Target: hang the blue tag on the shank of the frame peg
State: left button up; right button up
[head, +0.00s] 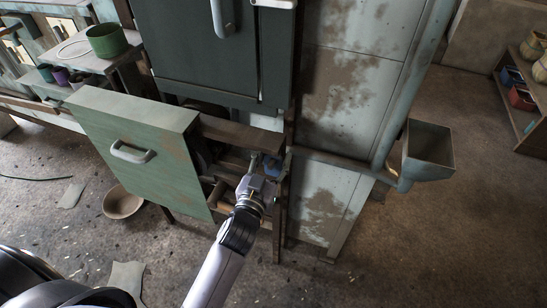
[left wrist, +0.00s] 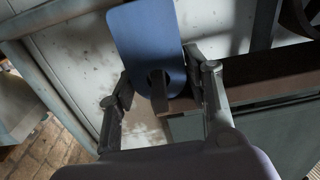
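The blue tag (left wrist: 147,40) is a flat rounded plate with a hole near one end, large in the left wrist view. In the head view only a small blue part of the tag (head: 272,165) shows beyond my left gripper (head: 262,178). A dark bar, apparently the frame peg (left wrist: 160,92), shows at the tag's hole. It seems to pass through, but its far end is hidden. My right gripper is not in view.
A green drawer front (head: 135,145) stands out left of my left gripper. A dark cabinet (head: 215,50) is above, and a pale panel (head: 345,100) stands to the right. A funnel-like bin (head: 428,150) is further right. A bowl (head: 122,202) lies on the floor.

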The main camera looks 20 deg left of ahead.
pick_arm(q)
jog(key=o, duration=0.3)
jog(key=shift+o, duration=0.2)
jog(key=s, duration=1.2)
jog(key=shift+a, duration=0.2)
jog(key=s+d+f+m+g, duration=0.1)
jog(key=s+f+g, duration=0.2)
jog(key=f, duration=0.9)
jog(key=s+d+f+g+h, duration=0.1)
jog(key=s+f+g, duration=0.2)
jog(key=f, duration=0.8)
jog(key=s+d+f+m+g, duration=0.1)
jog(key=s+f+g, duration=0.25)
jog(key=f, duration=0.85)
jog(key=s+a+f+g, duration=0.3)
jog(key=s+a+f, duration=0.2)
jog(key=s+f, duration=0.3)
jog(key=s+a+f+g+y, duration=0.1)
jog(key=s+a+f+g, duration=0.3)
jog(key=s+f, duration=0.5)
jog(key=s+a, duration=0.1)
jog(key=s, duration=0.5)
jog(key=shift+s+a+f+y+p, duration=0.15)
jog(key=shift+s+a+y+p, duration=0.15)
jog(key=shift+s+p, duration=0.05)
